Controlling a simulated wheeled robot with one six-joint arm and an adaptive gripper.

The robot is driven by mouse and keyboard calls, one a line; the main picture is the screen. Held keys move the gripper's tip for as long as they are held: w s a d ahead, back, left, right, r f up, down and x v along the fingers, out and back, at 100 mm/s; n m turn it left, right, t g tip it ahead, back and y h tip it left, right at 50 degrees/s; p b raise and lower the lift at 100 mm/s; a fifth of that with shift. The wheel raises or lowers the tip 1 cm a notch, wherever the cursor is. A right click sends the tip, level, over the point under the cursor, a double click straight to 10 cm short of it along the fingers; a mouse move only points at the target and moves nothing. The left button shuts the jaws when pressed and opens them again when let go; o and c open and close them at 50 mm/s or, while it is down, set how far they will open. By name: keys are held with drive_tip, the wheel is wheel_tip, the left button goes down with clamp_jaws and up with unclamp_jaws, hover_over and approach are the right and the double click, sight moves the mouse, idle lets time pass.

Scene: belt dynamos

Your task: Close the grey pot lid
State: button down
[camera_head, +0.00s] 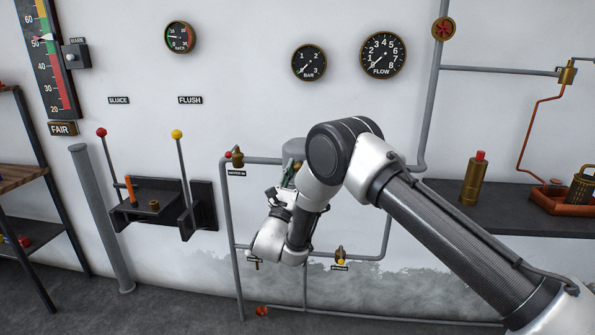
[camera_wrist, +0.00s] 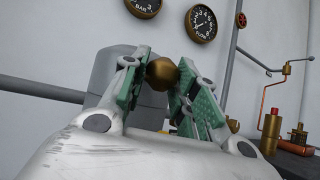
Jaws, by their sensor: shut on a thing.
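The grey pot (camera_head: 293,148) is on the pipework against the wall, mostly hidden behind my arm in the head view. In the wrist view a large grey rounded body (camera_wrist: 104,72), which looks like the pot or its lid, stands just behind and left of the fingers. My gripper (camera_wrist: 164,66) is shut on a round brass knob (camera_wrist: 161,75), with a green-padded finger on each side of it. In the head view my gripper (camera_head: 291,174) is partly hidden by my wrist. How far the lid stands open cannot be told.
Grey pipes (camera_head: 228,215) with small brass valves (camera_head: 340,255) run around the pot. Two levers with red (camera_head: 101,132) and yellow (camera_head: 176,134) knobs stand to the left. A dark shelf (camera_head: 440,205) with a brass bottle (camera_head: 473,182) is at right.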

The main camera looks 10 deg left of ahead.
drive_tip(key=shift+a+f, duration=0.1)
drive_tip(key=shift+f, duration=0.25)
drive_tip(key=c, duration=1.1)
unclamp_jaws()
drive_tip(key=shift+w+a+f, duration=0.1)
drive_tip(key=shift+a+f, duration=0.05)
drive_tip(key=shift+r, duration=0.25)
wheel_tip(320, 180, up, 10)
drive_tip(key=shift+f, duration=0.1)
